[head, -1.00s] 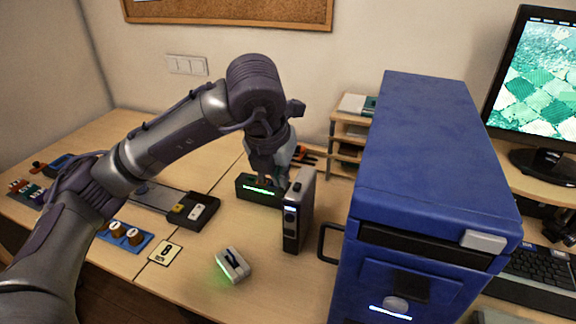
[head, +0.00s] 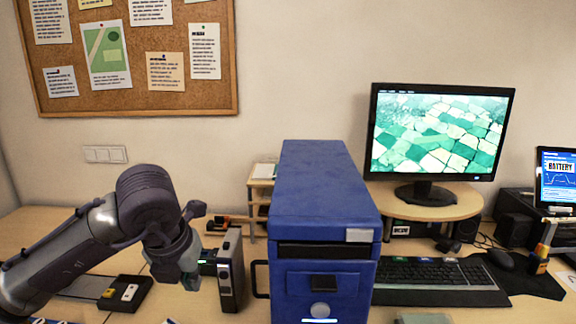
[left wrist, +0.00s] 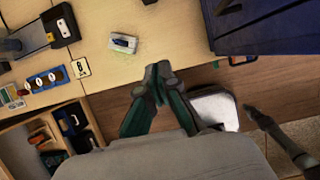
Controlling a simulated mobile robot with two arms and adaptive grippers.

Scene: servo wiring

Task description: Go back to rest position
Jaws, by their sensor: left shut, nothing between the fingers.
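A blue cabinet (head: 325,190) with a side handle stands right of my left arm. A monitor (head: 440,130), keyboard (head: 435,273) and tablet (head: 556,178) are farther right. Below the desk, an open drawer (left wrist: 20,133) holds several items in the left wrist view.

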